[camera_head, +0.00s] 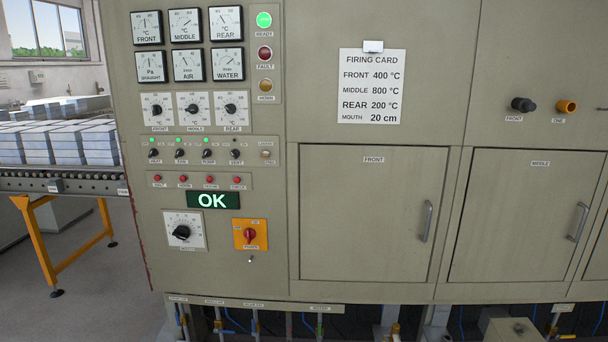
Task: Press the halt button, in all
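A row of several small red push buttons sits on the furnace's control panel, left of centre and above the lit green OK display (212,200). The leftmost red button (157,179) has a small label below it that seems to read HALT, but the print is too small to be sure. The other red buttons (210,179) continue to its right, each with its own label. Whether any button is pressed in cannot be told. My gripper is not in view.
Gauges (185,25), setting dials (188,110) and a switch row (208,152) are above the buttons. A mouth dial (183,231) and a red power switch (249,235) on an orange plate are below. The green ready lamp (264,20) is lit. A roller conveyor (70,184) stands at left.

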